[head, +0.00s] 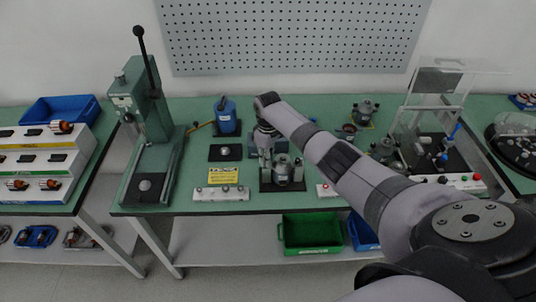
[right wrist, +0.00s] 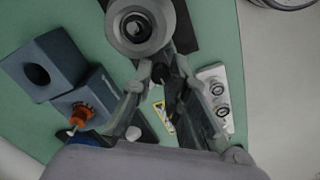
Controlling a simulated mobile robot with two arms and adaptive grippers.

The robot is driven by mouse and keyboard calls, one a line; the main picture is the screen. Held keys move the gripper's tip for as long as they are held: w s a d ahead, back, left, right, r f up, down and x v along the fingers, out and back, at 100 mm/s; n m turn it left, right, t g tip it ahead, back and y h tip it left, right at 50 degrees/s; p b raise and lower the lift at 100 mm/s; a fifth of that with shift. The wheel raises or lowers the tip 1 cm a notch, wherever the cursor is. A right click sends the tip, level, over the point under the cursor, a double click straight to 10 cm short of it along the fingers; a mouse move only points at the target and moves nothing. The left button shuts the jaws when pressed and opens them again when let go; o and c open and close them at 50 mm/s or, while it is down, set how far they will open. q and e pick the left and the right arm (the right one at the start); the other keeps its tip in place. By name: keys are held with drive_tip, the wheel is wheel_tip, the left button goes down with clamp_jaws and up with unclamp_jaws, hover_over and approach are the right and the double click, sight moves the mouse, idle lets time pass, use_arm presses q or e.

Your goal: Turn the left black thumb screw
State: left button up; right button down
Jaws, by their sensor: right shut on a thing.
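A grey round metal housing (head: 283,168) stands on a black base (head: 268,187) near the front middle of the green bench. The housing fills the top of the right wrist view (right wrist: 138,28). My right gripper (head: 265,147) is at the housing's back left in the head view, its fingertips mostly hidden. In the right wrist view my right gripper (right wrist: 168,76) has its fingers close together beside the housing, shut on a small dark piece, the black thumb screw (right wrist: 172,97). The fingers partly cover the screw. My left gripper is not in view.
White button boxes (head: 221,193) (head: 327,190) flank the base. Blue-grey blocks (right wrist: 45,68) and a copper-coloured rotor (right wrist: 82,113) lie near the gripper. A green press (head: 145,110) stands left, a blue canister (head: 225,116) behind, a clear-guarded stand (head: 440,82) right.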

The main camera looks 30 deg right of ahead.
drive_tip(key=shift+m+p, duration=0.7)
drive_tip(key=shift+m, duration=1.2)
drive_tip(key=c, duration=1.5)
unclamp_jaws()
drive_tip(key=shift+c, duration=0.2)
